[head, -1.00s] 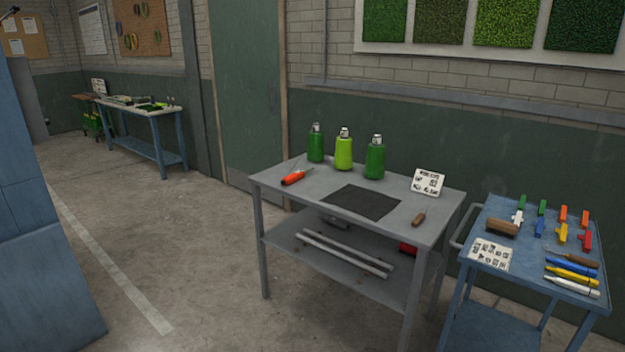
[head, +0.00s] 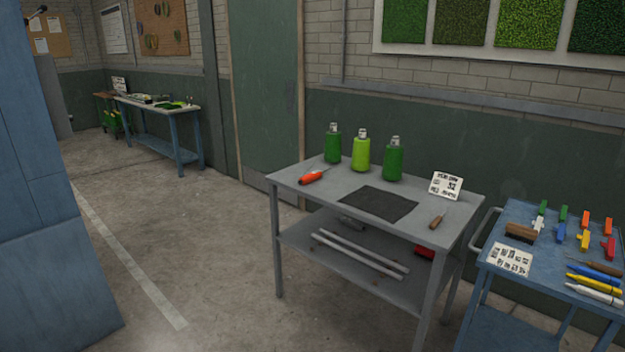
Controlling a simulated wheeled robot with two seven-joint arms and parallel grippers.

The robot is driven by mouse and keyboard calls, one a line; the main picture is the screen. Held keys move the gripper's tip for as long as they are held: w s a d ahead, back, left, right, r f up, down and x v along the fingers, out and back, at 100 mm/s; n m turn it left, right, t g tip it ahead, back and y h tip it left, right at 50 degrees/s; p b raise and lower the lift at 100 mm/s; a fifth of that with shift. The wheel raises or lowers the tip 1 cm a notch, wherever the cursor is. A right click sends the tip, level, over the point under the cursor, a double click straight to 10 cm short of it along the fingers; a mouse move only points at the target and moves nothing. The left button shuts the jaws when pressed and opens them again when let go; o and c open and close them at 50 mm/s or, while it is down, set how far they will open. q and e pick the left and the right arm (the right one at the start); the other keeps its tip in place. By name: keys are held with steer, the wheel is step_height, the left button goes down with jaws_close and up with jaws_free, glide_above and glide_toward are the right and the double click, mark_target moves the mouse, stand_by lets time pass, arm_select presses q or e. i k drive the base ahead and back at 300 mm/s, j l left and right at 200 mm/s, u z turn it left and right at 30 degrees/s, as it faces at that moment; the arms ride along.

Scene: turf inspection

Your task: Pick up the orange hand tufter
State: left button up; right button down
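The orange hand tufter (head: 312,177) lies on the left part of the grey workbench (head: 297,184) in the head view. Its orange-red body points toward the bench's front left edge, and a thin metal shaft extends back and to the right. It lies in front of the green bottles, with nothing touching it that I can see. Neither of my grippers shows in the head view.
Three green bottles (head: 361,152) stand behind the tufter. A dark mat (head: 378,204), a wooden-handled tool (head: 437,220) and a white card (head: 446,186) share the bench. A blue cart (head: 530,264) with several tools stands right. Open floor (head: 215,270) lies left of the bench.

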mark_target(312, 176)
steer(key=i+z, duration=0.15)
steer(key=z, duration=0.2)
steer(key=i+j+z, duration=0.1)
steer(key=z, duration=0.2)
steer(key=i+j+z, duration=0.2)
steer(key=i+j, duration=0.25)
steer(key=i+j+z, duration=0.2)
steer(key=i+j, duration=0.35)
steer(key=i+j+z, duration=0.2)
steer(key=i+j, duration=0.25)
steer(key=j, duration=0.15)
steer(key=i+j, duration=0.3)
steer(key=j, duration=0.15)
steer(key=i+j, duration=0.55)
steer(key=j, duration=0.3)
steer(key=i+j, duration=0.3)
steer(key=j, duration=0.15)
steer(key=i+j, duration=0.3)
steer(key=j+z, duration=0.05)
steer(key=j, duration=0.05)
